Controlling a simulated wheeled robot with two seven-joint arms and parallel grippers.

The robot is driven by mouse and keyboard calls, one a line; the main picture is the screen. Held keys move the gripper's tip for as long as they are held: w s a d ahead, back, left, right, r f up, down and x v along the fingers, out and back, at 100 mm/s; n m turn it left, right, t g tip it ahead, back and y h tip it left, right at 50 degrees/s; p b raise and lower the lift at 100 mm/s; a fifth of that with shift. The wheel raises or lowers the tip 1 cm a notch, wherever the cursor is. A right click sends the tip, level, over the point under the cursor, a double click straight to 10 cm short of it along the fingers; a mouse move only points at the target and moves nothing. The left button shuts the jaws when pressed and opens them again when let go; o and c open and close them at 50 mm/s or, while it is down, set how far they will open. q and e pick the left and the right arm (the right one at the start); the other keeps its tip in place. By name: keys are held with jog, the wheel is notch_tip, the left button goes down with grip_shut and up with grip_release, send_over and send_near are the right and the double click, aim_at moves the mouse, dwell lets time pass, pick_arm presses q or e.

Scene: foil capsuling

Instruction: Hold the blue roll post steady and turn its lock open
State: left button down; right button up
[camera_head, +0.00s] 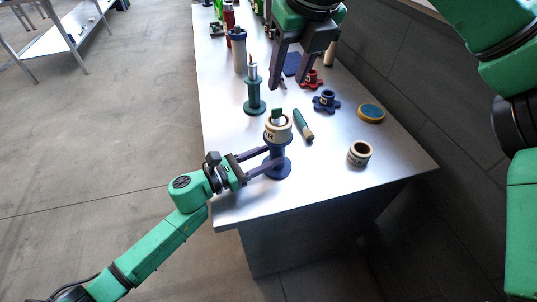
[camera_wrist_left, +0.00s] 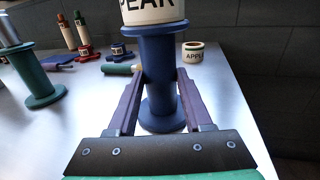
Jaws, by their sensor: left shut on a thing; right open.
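The blue roll post (camera_head: 278,164) stands upright near the front of the metal table. A cream roll (camera_head: 277,133) sits on its top, and a small dark green piece (camera_head: 277,115) shows above the roll. In the left wrist view the blue post (camera_wrist_left: 163,65) stands between the fingers, and the roll (camera_wrist_left: 150,10) carries letters ending in "EAR". My left gripper (camera_head: 273,164) is shut on the post's shaft, below the roll; it also shows in the left wrist view (camera_wrist_left: 160,75). My right gripper (camera_head: 293,84) is open and empty, above the table beyond the post. I cannot tell the lock's state.
A green post (camera_head: 254,93) stands behind to the left. A green-handled tool (camera_head: 303,125) lies right of the blue post. A cream roll (camera_head: 360,153), a yellow-blue disc (camera_head: 371,113) and a blue knob (camera_head: 326,101) lie to the right. The front right table corner is clear.

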aim_at(276, 112)
jog(key=shift+c, duration=0.9)
jog(key=n, duration=0.1)
jog(key=w+n+g, duration=0.1)
jog(key=shift+w+d+r+n, duration=0.15)
jog(key=shift+d+r+n, duration=0.1)
jog(key=shift+n, duration=0.15)
jog(key=w+d+r+n+g+y, duration=0.2)
jog(key=w+d+n+g, duration=0.15)
jog(key=n, duration=0.95)
jog(key=shift+n+g+y, duration=0.25)
jog(key=shift+n+y, duration=0.05)
jog(key=x, duration=1.2)
jog(key=shift+w+a+f, duration=0.2)
jog(key=shift+a+f, duration=0.1)
jog(key=shift+a, duration=0.05)
grip_shut()
